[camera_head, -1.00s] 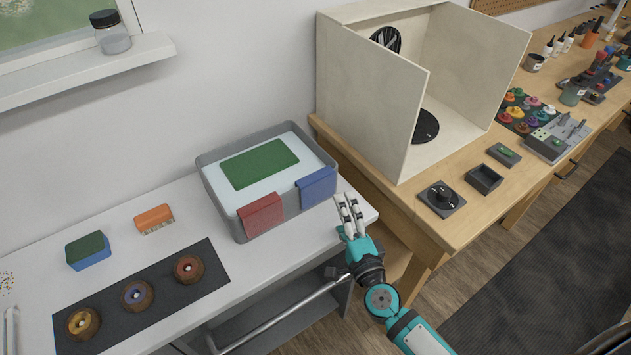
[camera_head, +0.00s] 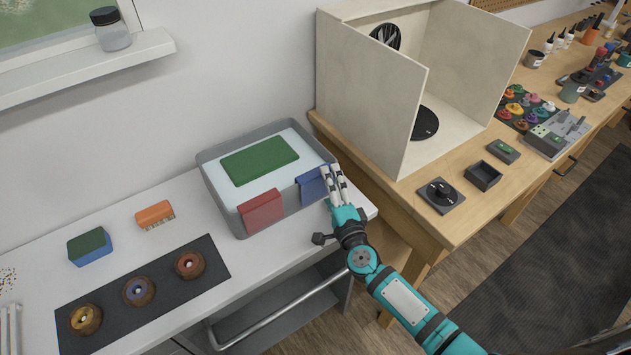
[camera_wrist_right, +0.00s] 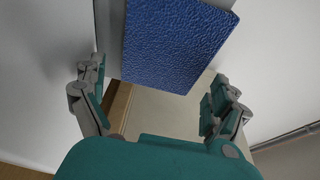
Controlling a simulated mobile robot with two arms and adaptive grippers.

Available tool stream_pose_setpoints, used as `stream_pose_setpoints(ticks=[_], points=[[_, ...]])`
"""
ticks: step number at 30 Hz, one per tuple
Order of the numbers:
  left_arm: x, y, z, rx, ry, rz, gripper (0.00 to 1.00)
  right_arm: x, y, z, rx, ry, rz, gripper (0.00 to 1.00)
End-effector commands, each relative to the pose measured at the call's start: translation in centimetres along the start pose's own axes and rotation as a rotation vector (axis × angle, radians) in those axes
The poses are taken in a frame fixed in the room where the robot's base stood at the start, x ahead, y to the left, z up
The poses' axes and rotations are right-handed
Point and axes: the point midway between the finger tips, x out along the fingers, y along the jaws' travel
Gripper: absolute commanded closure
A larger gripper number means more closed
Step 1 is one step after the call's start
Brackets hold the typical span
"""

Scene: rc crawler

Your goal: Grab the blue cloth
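The blue cloth (camera_head: 312,186) hangs over the front rim of a grey tub (camera_head: 229,208), near its right corner. My right gripper (camera_head: 331,173) is at the cloth's right side in the head view and covers part of it. In the right wrist view the blue cloth (camera_wrist_right: 175,45) fills the upper middle, between and beyond the two fingers. The right gripper (camera_wrist_right: 160,98) is open, with a finger on either side and no visible contact with the cloth. My left gripper is not in view.
A red cloth (camera_head: 262,212) hangs on the same rim to the left. A green pad (camera_head: 260,160) lies in the tub. The wooden workbench (camera_head: 393,197) with a pale booth (camera_head: 370,95) stands close on the right. White tabletop lies bare in front of the tub.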

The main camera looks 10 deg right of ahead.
Motion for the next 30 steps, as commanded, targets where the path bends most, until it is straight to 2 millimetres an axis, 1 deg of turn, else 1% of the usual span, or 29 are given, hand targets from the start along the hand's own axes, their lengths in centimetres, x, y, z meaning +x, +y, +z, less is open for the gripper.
stream_pose_setpoints(ticks=[1,9,12,19,23,26,29,30], points=[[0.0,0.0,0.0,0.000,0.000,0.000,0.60,0.0,0.0,0.0,0.000,0.000,0.000,0.10],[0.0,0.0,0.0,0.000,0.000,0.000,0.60,0.0,0.0,0.0,0.000,0.000,0.000,0.46],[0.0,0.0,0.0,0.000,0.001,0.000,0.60,0.0,0.0,0.0,0.000,0.000,0.000,0.57],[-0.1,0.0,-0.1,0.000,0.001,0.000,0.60,0.0,-0.1,0.0,0.000,0.000,0.000,0.57],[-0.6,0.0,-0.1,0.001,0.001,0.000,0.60,0.0,-0.8,0.1,0.001,0.000,0.000,0.57],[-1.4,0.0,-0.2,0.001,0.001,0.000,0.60,-0.1,-1.9,0.1,0.002,0.001,0.000,0.57],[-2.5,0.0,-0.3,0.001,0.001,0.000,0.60,-0.1,-3.5,0.0,0.003,0.001,-0.001,0.57],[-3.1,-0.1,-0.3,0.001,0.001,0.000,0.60,-0.1,-4.4,0.0,0.003,0.002,-0.002,0.57]])
